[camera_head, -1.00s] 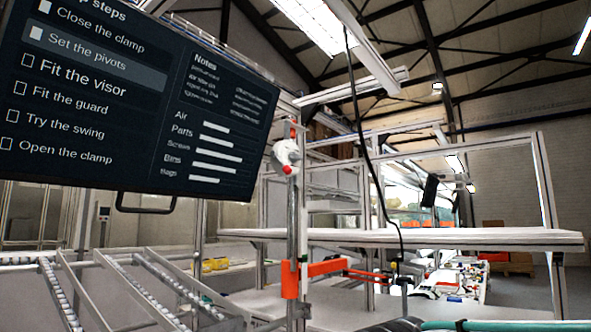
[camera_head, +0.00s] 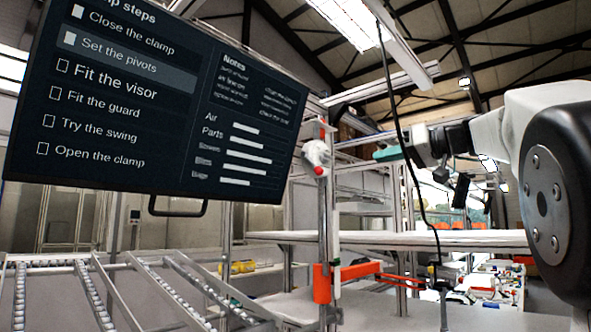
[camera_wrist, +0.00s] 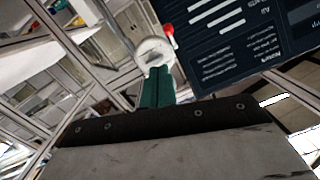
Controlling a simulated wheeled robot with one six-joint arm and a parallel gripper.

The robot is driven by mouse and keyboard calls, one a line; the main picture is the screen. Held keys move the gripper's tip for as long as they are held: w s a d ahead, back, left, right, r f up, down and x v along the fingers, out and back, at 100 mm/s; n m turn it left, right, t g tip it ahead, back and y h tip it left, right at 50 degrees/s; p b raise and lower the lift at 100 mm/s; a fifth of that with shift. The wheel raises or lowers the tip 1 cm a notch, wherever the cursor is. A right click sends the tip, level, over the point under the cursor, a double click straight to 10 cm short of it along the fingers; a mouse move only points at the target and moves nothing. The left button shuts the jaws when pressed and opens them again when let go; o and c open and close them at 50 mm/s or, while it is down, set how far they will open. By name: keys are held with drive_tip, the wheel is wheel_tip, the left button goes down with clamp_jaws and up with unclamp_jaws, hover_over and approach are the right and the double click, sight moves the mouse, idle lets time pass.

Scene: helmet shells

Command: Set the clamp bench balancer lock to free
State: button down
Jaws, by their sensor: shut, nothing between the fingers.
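The balancer (camera_head: 316,153), a rounded white body, sits high on a grey upright post (camera_head: 323,220). A small red knob (camera_head: 319,171) shows on its lower side; I take this for the lock, but its setting cannot be read. In the wrist view the balancer (camera_wrist: 153,50) lies just beyond my fingertips, with the red knob (camera_wrist: 169,30) at its upper right. My gripper (camera_head: 378,154) has green fingers, shut and empty, pointing left at the balancer from its right. They also show in the wrist view (camera_wrist: 158,72), overlapping the balancer's lower edge; contact cannot be told.
A large dark step screen (camera_head: 150,110) hangs at the left, close to the balancer. A black cable (camera_head: 402,130) hangs near my gripper. A red-orange bracket (camera_head: 350,270) juts from the post below. Roller rails (camera_head: 95,290) stand at lower left, a white shelf (camera_head: 440,240) behind.

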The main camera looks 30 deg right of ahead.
wheel_tip(320, 180, up, 2)
drive_tip(key=n, duration=0.2)
drive_tip(key=y, duration=0.1)
approach(312, 163)
drive_tip(key=r, duration=0.2)
drive_tip(key=w+f, duration=0.1)
drive_tip(key=w+a+f, duration=0.1)
drive_tip(key=w+f, duration=0.1)
drive_tip(key=shift+w+a, duration=0.25)
drive_tip(key=shift+w, duration=0.05)
drive_tip(key=shift+f, duration=0.2)
